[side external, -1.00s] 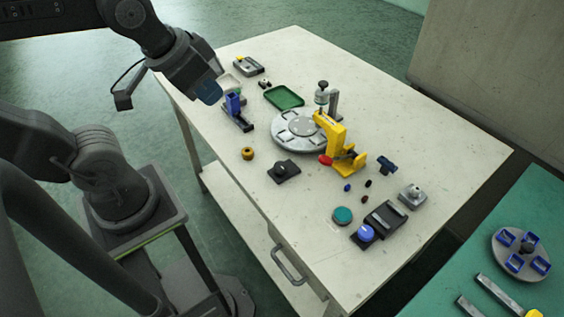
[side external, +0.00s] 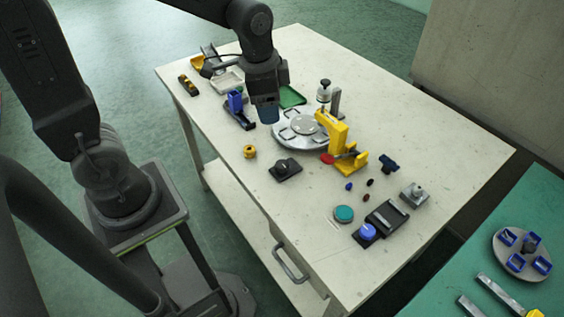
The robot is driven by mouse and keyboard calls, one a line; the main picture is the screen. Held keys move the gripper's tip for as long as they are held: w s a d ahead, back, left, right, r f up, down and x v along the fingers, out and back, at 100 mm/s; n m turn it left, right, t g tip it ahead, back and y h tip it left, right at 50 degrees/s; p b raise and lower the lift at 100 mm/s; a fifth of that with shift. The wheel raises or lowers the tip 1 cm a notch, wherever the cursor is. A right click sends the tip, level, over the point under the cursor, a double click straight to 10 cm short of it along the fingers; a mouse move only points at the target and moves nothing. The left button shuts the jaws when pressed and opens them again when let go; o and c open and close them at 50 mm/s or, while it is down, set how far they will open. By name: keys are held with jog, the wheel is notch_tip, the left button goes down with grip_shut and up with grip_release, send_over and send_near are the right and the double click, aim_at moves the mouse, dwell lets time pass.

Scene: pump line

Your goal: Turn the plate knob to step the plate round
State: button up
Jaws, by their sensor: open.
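The round grey plate (side external: 300,142) lies flat on the pale table, with shallow pockets and a lighter centre disc. A black block with a dark knob (side external: 284,167) sits just in front of the plate, apart from it; it looks like the plate knob. My gripper (side external: 268,116) points down, with a bluish end, above the left edge of the plate and behind the knob. It is open and touches nothing that I can see. Its fingers are too small to make out. My arm hides part of the green tray (side external: 292,97) behind.
A yellow stand (side external: 334,140) and a grey post fixture (side external: 325,92) rise by the plate. The table's front left is clear.

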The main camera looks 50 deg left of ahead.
aim_at(282, 164)
jog(key=w+f+m, duration=0.1)
jog(key=f, duration=0.5)
jog(key=w+f+m+g, duration=0.1)
jog(key=f, duration=0.6)
jog(key=w+f, duration=0.1)
jog(key=f, duration=0.6)
jog(key=shift+w+f+m+g, duration=0.25)
jog(key=shift+m+g, duration=0.05)
jog(key=shift+m, duration=0.1)
jog(key=shift+c, duration=0.4)
jog(key=c, duration=0.8)
